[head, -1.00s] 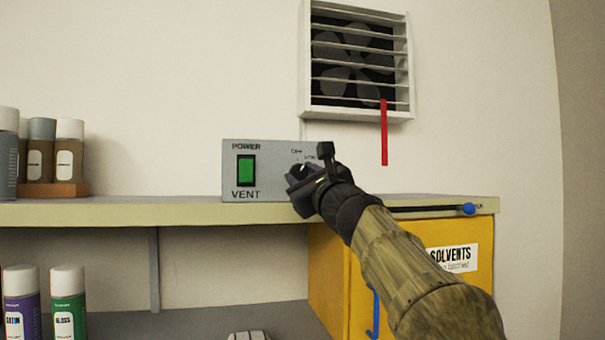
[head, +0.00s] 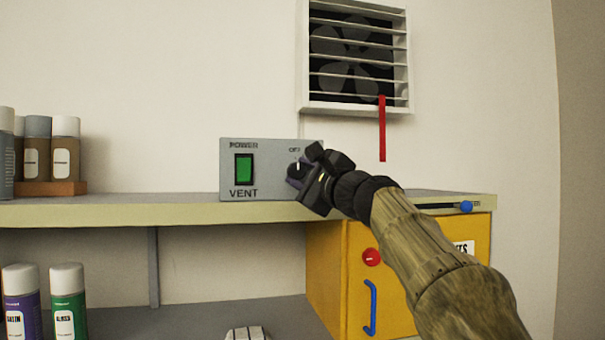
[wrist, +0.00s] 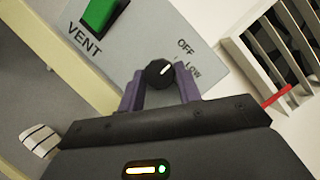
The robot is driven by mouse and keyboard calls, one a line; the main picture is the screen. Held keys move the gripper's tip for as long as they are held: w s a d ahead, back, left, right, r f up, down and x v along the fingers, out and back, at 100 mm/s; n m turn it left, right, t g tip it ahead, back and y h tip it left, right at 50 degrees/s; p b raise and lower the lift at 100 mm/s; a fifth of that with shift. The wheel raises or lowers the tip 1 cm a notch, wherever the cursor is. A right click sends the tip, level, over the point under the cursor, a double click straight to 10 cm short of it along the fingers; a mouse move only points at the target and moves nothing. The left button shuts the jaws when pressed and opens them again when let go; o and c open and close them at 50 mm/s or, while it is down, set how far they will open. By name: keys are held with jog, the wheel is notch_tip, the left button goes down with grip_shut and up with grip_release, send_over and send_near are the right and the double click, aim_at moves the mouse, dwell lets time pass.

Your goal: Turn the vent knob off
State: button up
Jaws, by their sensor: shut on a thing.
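The vent knob (wrist: 160,74) is a small round black dial with a white pointer line, on the grey VENT control box (head: 270,150). In the wrist view it sits between the two purple fingers of my gripper (wrist: 160,88), which is shut on it. The pointer is aimed up and right, roughly toward the OFF label (wrist: 185,47), with the LOW label (wrist: 194,70) beside it. The exact setting is hard to tell. In the head view my gripper (head: 306,180) covers the right part of the box. A green power switch (head: 244,169) is left of the knob.
A slatted wall fan (head: 355,57) with a red ribbon (head: 382,130) is above right. The box stands on a shelf (head: 120,210). A yellow cabinet (head: 330,270) is below. Spray cans (head: 66,150) stand at the left.

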jog(key=o, duration=1)
jog(key=shift+s+d+f+b, duration=0.2)
jog(key=shift+s+d+b, duration=0.05)
jog(key=shift+s+b, duration=0.15)
jog(key=b+v, duration=0.8)
jog(key=v, duration=0.8)
jog(key=shift+s+d, duration=0.15)
